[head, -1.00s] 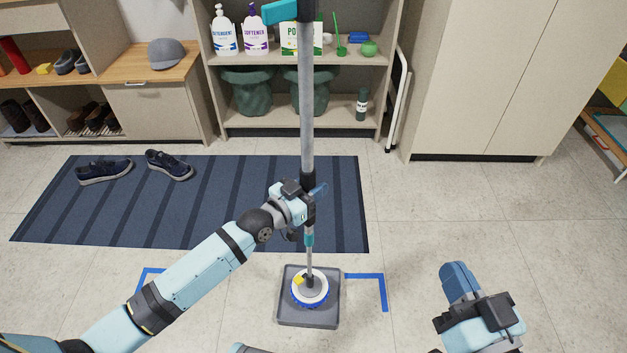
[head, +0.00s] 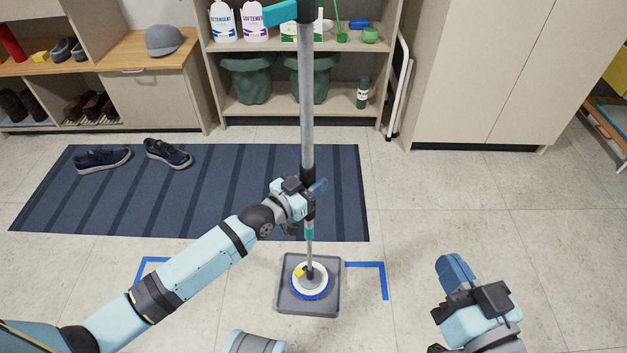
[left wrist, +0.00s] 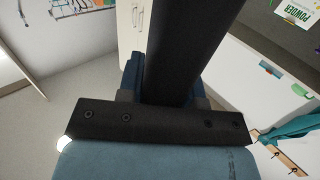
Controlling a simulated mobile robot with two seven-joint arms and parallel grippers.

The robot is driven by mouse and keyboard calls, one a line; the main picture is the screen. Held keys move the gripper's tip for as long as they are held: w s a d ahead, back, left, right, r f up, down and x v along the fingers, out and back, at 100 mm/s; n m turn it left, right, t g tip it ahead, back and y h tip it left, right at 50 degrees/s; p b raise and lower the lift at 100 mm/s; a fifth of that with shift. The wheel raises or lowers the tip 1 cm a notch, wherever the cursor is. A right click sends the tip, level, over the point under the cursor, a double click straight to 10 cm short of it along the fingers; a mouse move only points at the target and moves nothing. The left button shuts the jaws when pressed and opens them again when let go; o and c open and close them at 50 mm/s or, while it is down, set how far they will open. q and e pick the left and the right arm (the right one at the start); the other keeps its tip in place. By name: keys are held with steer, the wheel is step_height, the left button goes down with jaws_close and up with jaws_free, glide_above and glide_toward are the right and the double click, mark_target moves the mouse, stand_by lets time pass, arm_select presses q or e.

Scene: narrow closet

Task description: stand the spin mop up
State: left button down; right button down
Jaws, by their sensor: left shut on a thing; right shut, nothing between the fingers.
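The spin mop (head: 306,110) stands upright in the middle of the head view, its grey pole rising out of the top of the picture. Its round white and blue head (head: 310,283) rests on a grey square tray (head: 322,309) on the floor. My left gripper (head: 312,200) is shut on the mop's pole at the dark lower section. The left wrist view shows the dark pole (left wrist: 190,50) between the blue fingers. My right gripper (head: 456,272) is shut and empty, low at the right, apart from the mop.
Blue tape corners (head: 370,265) mark the floor around the tray. A striped blue mat (head: 230,190) with dark shoes (head: 168,153) lies behind. A shelf (head: 345,107) with bottles and green buckets stands at the back, a cabinet (head: 480,75) right of it. Floor at right is clear.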

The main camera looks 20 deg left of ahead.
arm_select(q)
steer(key=shift+f, duration=0.5)
arm_select(e)
steer(key=shift+f, duration=0.25)
arm_select(q)
steer(key=c, duration=0.8)
jaws_free()
steer(key=shift+o, duration=0.5)
steer(key=shift+f, duration=0.1)
steer(key=p+v, duration=0.3)
steer(key=v, duration=1)
steer(key=shift+s+a+p, duration=0.25)
steer(key=shift+s+p, duration=0.05)
steer(key=shift+p, duration=0.1)
arm_select(e)
step_height(320, 180, up, 6)
steer(key=t, duration=0.2)
steer(key=shift+d+m, duration=0.25)
steer(key=shift+m, duration=0.05)
steer(key=shift+s, duration=0.1)
